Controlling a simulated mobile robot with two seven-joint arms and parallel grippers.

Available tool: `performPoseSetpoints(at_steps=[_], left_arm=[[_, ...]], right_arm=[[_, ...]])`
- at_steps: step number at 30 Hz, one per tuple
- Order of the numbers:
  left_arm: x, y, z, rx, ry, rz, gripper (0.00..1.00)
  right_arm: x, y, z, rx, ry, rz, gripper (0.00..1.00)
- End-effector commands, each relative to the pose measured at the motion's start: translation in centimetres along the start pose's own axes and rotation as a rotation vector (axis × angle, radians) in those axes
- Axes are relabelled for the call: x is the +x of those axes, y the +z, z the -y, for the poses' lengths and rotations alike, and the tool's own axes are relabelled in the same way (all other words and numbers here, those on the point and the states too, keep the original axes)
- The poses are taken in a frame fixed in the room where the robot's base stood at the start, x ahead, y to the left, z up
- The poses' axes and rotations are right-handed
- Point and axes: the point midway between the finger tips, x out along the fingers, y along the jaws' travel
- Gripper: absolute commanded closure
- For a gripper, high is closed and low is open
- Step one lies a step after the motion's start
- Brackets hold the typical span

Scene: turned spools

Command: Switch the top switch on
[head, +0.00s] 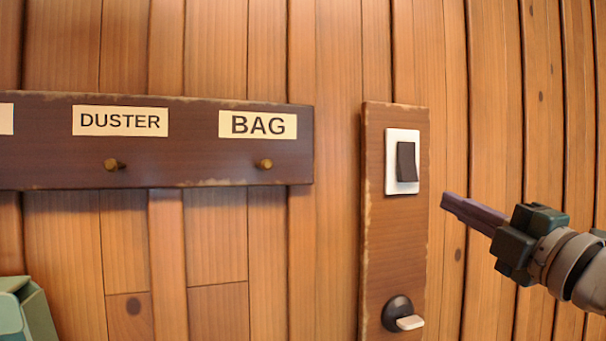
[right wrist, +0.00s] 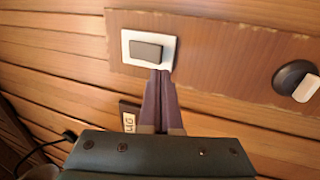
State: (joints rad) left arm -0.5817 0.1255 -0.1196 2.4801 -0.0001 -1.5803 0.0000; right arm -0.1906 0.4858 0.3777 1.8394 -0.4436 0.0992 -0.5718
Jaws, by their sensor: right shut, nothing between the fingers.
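The top switch (head: 407,161) is a dark rocker on a white plate, near the top of a narrow brown board (head: 398,240) on the wall. In the right wrist view the rocker (right wrist: 148,51) shows just beyond my fingertips. My right gripper (head: 447,202) is shut and empty. In the head view its fingertips are right of the board and a little below the switch. In the right wrist view the fingertips (right wrist: 160,72) overlap the lower edge of the white plate; I cannot tell whether they touch it. My left gripper is not in view.
A round dark knob with a pale lever (head: 403,313) sits lower on the same board. A peg rail (head: 210,140) with DUSTER and BAG labels and brass pegs is to the left. A green object (head: 28,312) is at the lower left. The plank wall between is bare.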

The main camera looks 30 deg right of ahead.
Motion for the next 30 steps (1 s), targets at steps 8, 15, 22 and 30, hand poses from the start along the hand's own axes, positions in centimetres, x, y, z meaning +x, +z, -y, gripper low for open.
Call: performPoseSetpoints(at_steps=[8, 15, 22, 30], left_arm=[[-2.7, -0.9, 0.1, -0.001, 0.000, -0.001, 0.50], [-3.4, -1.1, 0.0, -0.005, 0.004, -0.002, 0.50], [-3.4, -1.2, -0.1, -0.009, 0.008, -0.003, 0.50], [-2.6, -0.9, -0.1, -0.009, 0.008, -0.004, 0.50]], right_arm=[[5.0, 0.0, -0.5, 0.001, 0.001, 0.002, 1.00], [6.8, 0.0, -0.1, 0.000, 0.000, 0.000, 1.00], [7.0, 0.0, 0.0, 0.000, 0.000, -0.001, 1.00], [7.0, 0.0, 0.4, 0.000, 0.010, -0.001, 1.00]])
